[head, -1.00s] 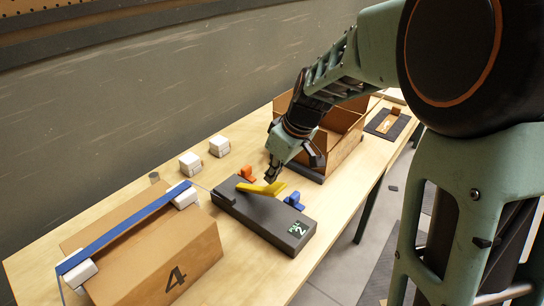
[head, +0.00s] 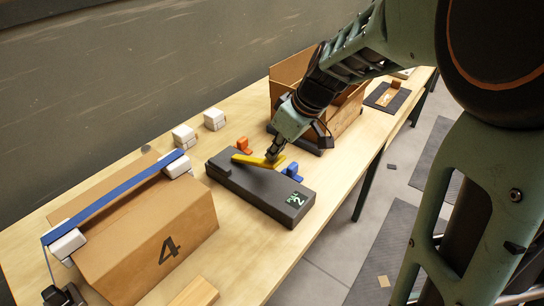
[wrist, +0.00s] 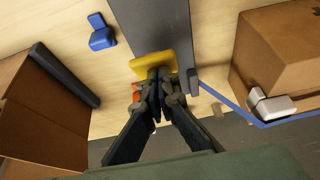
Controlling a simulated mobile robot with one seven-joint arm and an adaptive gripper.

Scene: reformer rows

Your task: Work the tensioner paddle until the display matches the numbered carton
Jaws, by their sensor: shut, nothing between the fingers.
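The tensioner (head: 250,193) is a dark grey box on the table. Its yellow paddle (head: 250,160) lies low along the top, and its display (head: 295,199) reads 2. An orange lever (head: 242,145) and a blue lever (head: 292,173) stand on its two sides. The carton (head: 150,235) numbered 4, with a blue strap (head: 120,193) over white corner pieces, stands to the left. My gripper (head: 273,157) is shut and empty at the paddle's right end. In the wrist view its fingertips (wrist: 158,75) are at the yellow paddle (wrist: 153,63); contact is hard to tell.
An open brown carton (head: 345,118) stands behind my gripper. Two white blocks (head: 214,119) sit near the wall side. A dark mat (head: 387,97) lies at the far end. A wooden piece (head: 195,292) lies at the near edge.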

